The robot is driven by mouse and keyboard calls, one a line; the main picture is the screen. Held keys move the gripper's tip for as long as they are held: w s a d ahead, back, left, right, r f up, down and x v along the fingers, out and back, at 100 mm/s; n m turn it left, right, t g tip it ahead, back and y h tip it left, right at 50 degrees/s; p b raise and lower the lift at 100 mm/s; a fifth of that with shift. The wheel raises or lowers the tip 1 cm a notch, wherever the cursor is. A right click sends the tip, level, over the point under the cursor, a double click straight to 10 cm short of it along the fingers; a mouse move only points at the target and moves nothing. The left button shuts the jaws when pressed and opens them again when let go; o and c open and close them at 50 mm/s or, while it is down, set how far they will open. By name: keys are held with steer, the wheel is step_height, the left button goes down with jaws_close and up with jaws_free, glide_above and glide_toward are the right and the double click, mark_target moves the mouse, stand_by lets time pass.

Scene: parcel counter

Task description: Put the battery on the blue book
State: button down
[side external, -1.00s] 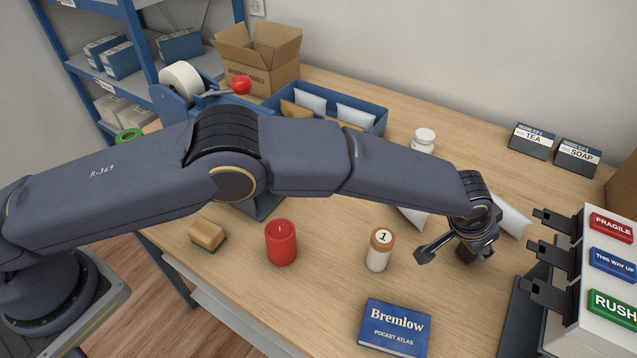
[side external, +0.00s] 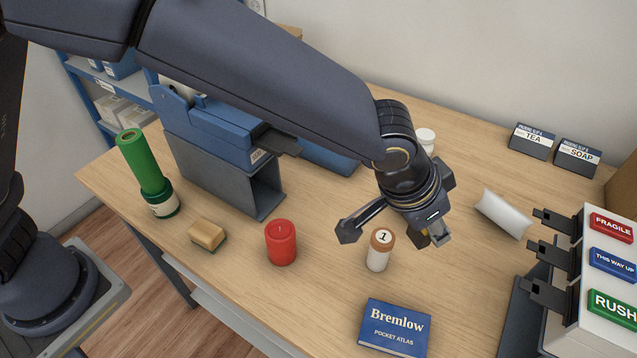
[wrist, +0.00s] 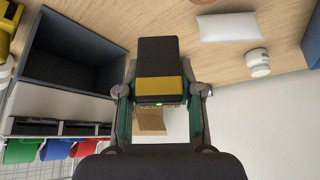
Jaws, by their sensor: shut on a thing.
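The battery, a dark block with a yellow band, shows clearly in the wrist view (wrist: 158,60). My gripper (wrist: 160,95) is shut on it, one finger on each side. The book is not visible in the wrist view.
A red candle (side external: 281,245) and a sponge (side external: 207,234) are to the left. A white packet (side external: 503,214) and a labelled rack (side external: 590,290) are to the right.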

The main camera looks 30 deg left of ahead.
steer(key=shift+s+a+m, duration=0.1)
steer(key=shift+a+m, duration=0.05)
steer(key=shift+m, duration=0.35)
steer(key=s+d+f+m+g+h, duration=0.2)
steer(key=s+f+m, duration=0.15)
steer(key=s, duration=0.45)
steer(key=s+a+r+m+g, duration=0.2)
steer(key=s+a+r+m, duration=0.15)
steer(key=s, duration=0.35)
steer(key=s+a+r+m+g, duration=0.2)
steer(key=s+a+m, duration=0.2)
steer(key=s, duration=0.4)
glide_above(415, 339)
steer(key=a, duration=0.2)
steer(key=shift+n+t+h, duration=0.3)
steer(key=shift+n+t, duration=0.1)
step_height(415, 339, down, 9)
steer(key=shift+a+r, duration=0.15)
steer(key=shift+f, duration=1.7)
steer(key=shift+f, duration=0.1)
